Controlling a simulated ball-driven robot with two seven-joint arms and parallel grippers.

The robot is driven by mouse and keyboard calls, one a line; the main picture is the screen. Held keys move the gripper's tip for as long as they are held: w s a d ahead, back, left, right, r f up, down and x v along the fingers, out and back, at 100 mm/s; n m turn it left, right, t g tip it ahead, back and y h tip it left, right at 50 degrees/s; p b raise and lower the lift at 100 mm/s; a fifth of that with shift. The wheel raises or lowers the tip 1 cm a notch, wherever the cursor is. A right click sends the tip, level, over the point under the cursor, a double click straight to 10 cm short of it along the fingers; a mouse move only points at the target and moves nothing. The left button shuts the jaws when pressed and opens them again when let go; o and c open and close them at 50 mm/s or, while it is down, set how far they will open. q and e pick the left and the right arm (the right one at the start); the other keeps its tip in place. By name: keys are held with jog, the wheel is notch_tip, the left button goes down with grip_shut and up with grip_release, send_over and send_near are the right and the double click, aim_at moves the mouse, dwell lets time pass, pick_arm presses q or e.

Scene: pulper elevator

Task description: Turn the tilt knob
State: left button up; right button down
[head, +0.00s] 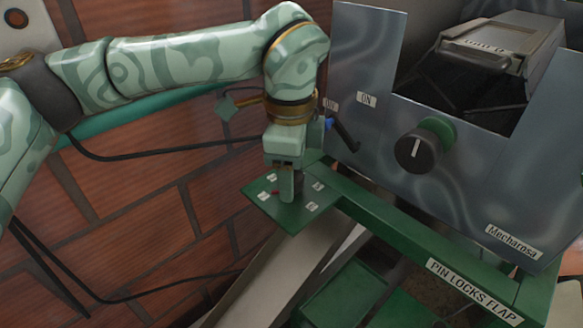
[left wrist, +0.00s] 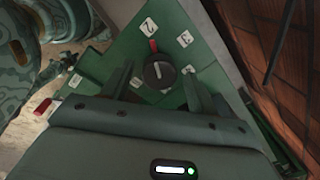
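A small dark round knob (left wrist: 158,72) with a white line sits on a green plate (left wrist: 112,70) with white number tags, among them a 2 and a 3. A red mark (left wrist: 153,45) lies beside the knob. In the head view the same green plate (head: 292,219) juts out at the middle, and the knob is mostly hidden by the gripper. My left gripper (head: 290,188) points down over it. In the left wrist view its fingers (left wrist: 160,88) stand apart on both sides of the knob, with gaps visible. My right gripper is not in view.
A larger black knob (head: 416,151) with a green base is on the grey machine panel (head: 450,195). A black lever (head: 344,134) is close right of my left wrist. A green beam (head: 400,232) runs along the front. A brick wall (head: 130,225) is behind at left.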

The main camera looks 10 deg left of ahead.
pick_arm(q)
notch_tip(320, 180, up, 16)
jog(key=s+p, duration=0.1)
jog(key=p, duration=0.1)
jog(key=shift+p, duration=0.3)
